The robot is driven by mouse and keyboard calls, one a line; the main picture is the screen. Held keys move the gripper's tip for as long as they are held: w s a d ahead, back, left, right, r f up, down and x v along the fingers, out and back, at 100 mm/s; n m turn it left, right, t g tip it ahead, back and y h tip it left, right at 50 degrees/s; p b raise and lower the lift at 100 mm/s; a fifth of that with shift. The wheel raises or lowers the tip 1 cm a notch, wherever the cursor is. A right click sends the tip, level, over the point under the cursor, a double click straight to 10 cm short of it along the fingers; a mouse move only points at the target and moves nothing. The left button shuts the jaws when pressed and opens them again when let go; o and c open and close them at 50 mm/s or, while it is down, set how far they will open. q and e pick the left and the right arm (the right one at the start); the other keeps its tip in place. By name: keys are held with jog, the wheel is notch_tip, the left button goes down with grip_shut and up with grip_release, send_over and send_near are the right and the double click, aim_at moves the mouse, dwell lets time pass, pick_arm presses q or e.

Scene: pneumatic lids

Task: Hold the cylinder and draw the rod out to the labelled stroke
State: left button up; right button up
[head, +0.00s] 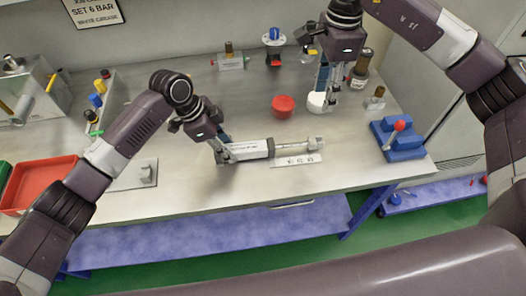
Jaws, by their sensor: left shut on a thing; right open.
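The pneumatic cylinder (248,149) lies on the bench near its front middle, a pale barrel with a dark end on the right. Its silver rod (290,147) sticks out to the right and ends in a metal rod end (313,143). A pale label plate (297,160) with small dark marks lies just in front of the rod; I cannot read the marks. My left gripper (223,156) is shut on the cylinder's left end. My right gripper (328,98) is open above the bench, behind the rod end and apart from it.
A white round object (316,103) is beside my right fingers, and a red round cap (283,105) stands left of it. A blue block with a red-knobbed lever (399,126) is at the right. A red tray (38,182) is at the left. The bench between cylinder and red cap is clear.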

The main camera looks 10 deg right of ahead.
pick_arm(q)
jog(key=o, duration=1.2)
jog(key=shift+c, duration=0.2)
jog(key=v, duration=1.2)
